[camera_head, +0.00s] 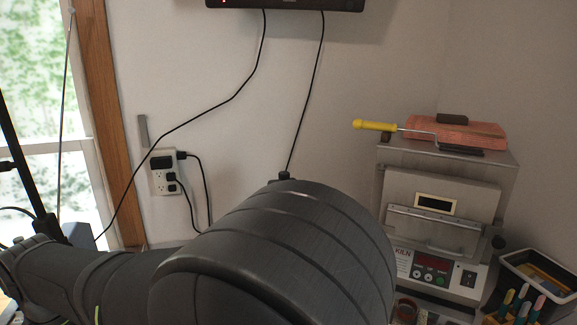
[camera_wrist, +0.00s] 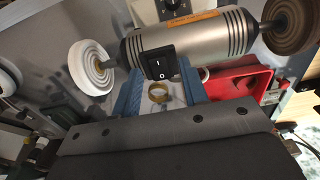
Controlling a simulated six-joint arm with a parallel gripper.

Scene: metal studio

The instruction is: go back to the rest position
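In the wrist view the dark body of my gripper (camera_wrist: 162,84) fills the bottom, and two blue finger-like parts stand up from behind it with a gap between them. They look like my fingers, standing open. A small gold ring (camera_wrist: 158,97) shows in the gap, apparently touching neither blue part; I cannot tell what it rests on. In the head view my arm's dark links cross the lower middle, and my gripper is hidden or out of view.
A polishing motor (camera_wrist: 182,42) with a white wheel (camera_wrist: 91,66) and a brown wheel (camera_wrist: 290,25) is close beyond my gripper, with a red tray (camera_wrist: 240,86) beside it. A kiln (camera_head: 440,205) carries a yellow-handled tool (camera_head: 374,125). A black bin (camera_head: 540,285) holds tools.

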